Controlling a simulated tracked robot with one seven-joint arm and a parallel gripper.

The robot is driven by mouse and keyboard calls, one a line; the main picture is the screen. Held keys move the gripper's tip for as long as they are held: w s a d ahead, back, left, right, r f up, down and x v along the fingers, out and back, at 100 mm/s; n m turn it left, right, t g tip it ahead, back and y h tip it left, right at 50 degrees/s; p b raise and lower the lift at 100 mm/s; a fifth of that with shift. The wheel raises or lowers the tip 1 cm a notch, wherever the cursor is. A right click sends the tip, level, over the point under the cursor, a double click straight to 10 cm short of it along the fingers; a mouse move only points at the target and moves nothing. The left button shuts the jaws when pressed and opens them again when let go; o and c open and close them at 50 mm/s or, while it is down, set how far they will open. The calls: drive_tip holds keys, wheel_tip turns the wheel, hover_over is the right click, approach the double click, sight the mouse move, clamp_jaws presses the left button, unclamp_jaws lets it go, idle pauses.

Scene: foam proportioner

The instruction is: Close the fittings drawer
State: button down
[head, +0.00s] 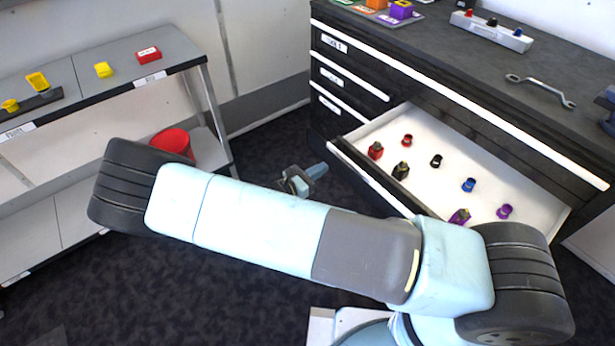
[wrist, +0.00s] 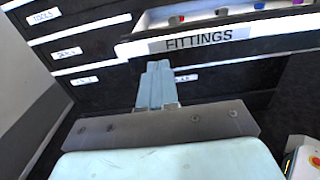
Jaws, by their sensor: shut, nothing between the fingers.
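The fittings drawer (head: 470,165) is pulled out of the dark cabinet, with its white inside bare between several small red, black, blue and purple fittings. In the wrist view its front carries a FITTINGS label (wrist: 207,39). My gripper (head: 320,169) is shut and empty, in front of the drawer at its left end in the head view. In the wrist view my gripper (wrist: 156,66) points toward the drawer front, just below and left of the label. I cannot tell whether the fingertips touch it. My arm hides part of the drawer front in the head view.
The cabinet's worktop (head: 450,45) holds a wrench (head: 541,91), a socket rail (head: 492,30) and coloured blocks. Labelled shut drawers (wrist: 75,50) are to the left. A shelf (head: 100,85) with yellow and red parts and a red bucket (head: 173,143) stands left. Dark floor lies between.

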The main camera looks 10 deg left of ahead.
sight(339, 157)
drive_tip(key=shift+x, duration=2.7)
